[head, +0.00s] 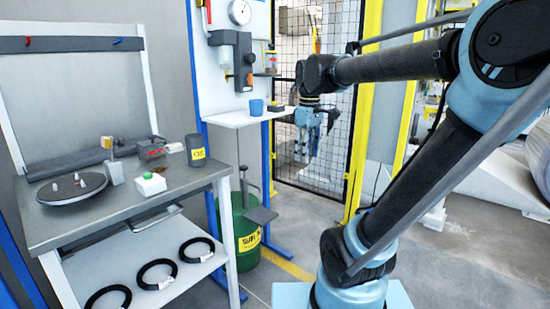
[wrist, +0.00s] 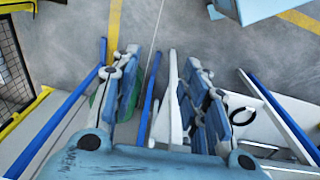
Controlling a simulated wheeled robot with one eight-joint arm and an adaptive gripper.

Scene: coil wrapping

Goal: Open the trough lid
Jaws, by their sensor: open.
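My gripper (head: 308,128) hangs pointing down at the end of my arm, right of the small white shelf and in front of the mesh fence. In the wrist view its two blue-grey fingers stand wide apart, with nothing held between them (wrist: 160,75). A long, low dark grey piece (head: 75,164) lies along the back of the workbench and may be the trough. I cannot make out a separate lid or handle on it. My gripper is well to the right of it and apart from it.
The workbench (head: 55,222) holds a round dark plate (head: 72,190), a white box with a green button (head: 150,184) and a dark labelled can (head: 195,150). Black rings lie on its lower shelf. A green drum (head: 238,240) stands beside it. The white shelf (head: 238,119) holds a blue cup (head: 256,107).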

